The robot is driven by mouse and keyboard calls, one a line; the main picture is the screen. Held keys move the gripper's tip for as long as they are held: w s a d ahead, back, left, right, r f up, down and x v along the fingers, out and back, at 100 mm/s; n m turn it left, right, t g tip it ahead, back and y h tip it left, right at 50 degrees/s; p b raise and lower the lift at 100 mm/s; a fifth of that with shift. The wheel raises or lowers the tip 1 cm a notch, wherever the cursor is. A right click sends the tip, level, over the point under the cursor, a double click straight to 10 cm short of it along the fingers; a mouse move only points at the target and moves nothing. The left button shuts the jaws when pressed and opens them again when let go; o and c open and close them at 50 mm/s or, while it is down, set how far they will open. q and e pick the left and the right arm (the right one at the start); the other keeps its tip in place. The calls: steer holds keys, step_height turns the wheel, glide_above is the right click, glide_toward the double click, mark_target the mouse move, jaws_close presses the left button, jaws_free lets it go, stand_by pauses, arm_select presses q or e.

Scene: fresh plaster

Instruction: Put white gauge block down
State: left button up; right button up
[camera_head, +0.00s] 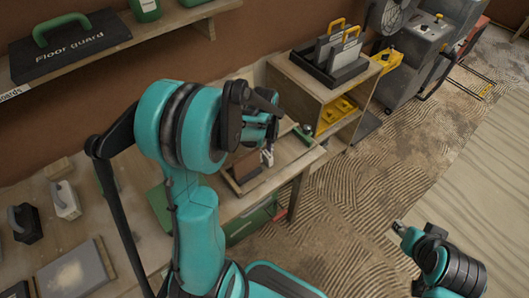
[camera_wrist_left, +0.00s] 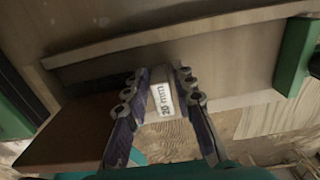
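The white gauge block (camera_wrist_left: 161,94), labelled "20 mm", sits between the two fingers of my left gripper (camera_wrist_left: 160,88) in the left wrist view. The fingers lie close against both its sides, so the gripper appears shut on it. In the head view my left gripper (camera_head: 267,156) is over the wooden bench by a shallow wooden tray (camera_head: 236,188); the block is too small there to make out clearly. Whether the block touches the surface below is not clear. My right gripper (camera_head: 400,228) is at the lower right, away from the bench, its fingers too small to read.
A wooden cabinet (camera_head: 289,73) with a black rack of boards (camera_head: 335,68) stands behind the bench. A brown block (camera_wrist_left: 70,130) lies left of my left gripper in the wrist view. Green parts (camera_wrist_left: 296,55) stand at its right. Trowels and a grey board (camera_head: 75,272) lie at the left.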

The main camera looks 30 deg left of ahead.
mark_target(264, 151)
arm_select(q)
step_height(264, 151, up, 12)
steer(key=f+p, duration=0.1)
steer(key=p, duration=0.3)
steer(key=s+d+r+n+t, duration=0.3)
steer(key=s+d+n, duration=0.2)
steer(key=n, duration=0.6)
steer(key=s+d+r+n+t, duration=0.4)
steer(key=s+d+n, duration=0.1)
steer(key=n, duration=0.6)
steer(key=shift+s+d+r+n+p, duration=0.25)
steer(key=shift+s+d+n+p, duration=0.05)
steer(key=shift+s, duration=0.2)
